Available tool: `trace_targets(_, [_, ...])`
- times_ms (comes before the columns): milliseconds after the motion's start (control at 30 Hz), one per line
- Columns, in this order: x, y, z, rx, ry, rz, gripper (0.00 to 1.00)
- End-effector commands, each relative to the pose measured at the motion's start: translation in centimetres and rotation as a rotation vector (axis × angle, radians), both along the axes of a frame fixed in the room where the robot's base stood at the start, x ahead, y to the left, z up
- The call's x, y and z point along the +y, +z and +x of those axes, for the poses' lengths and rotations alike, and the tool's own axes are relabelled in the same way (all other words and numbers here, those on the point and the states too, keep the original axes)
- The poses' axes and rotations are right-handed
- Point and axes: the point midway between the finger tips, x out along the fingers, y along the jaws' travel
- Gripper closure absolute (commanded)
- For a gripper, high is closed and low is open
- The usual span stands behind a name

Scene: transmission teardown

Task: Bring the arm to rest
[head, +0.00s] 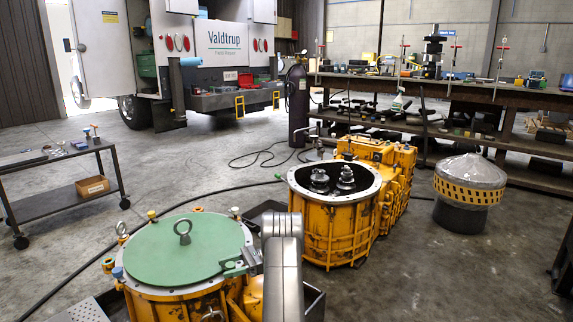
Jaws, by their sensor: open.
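My grey arm (283,262) rises from the bottom of the head view, in front of the yellow transmission housings. My gripper (229,268) appears at its left side, over the right rim of the green round cover (175,252). It is open, and I see nothing held between its jaws. Whether it touches the cover I cannot tell. The cover lies on the near yellow housing (180,301) and has a lifting eye (183,231) on top. My arm hides part of this housing's right side.
An open yellow housing (335,225) with gear shafts stands behind my arm. A grey domed part with a yellow band (469,193) stands at right. A cart (62,198) is at left, a workbench (450,93) behind. Hoses cross the floor. Floor at front right is clear.

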Motion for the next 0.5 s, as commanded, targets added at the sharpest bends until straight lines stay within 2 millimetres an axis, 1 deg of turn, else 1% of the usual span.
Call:
trace_targets(267, [-0.11,0.25,-0.13,0.002,-0.146,0.000,0.49])
trace_targets(500, [-0.10,0.24,-0.18,0.004,-0.310,-0.001,0.49])
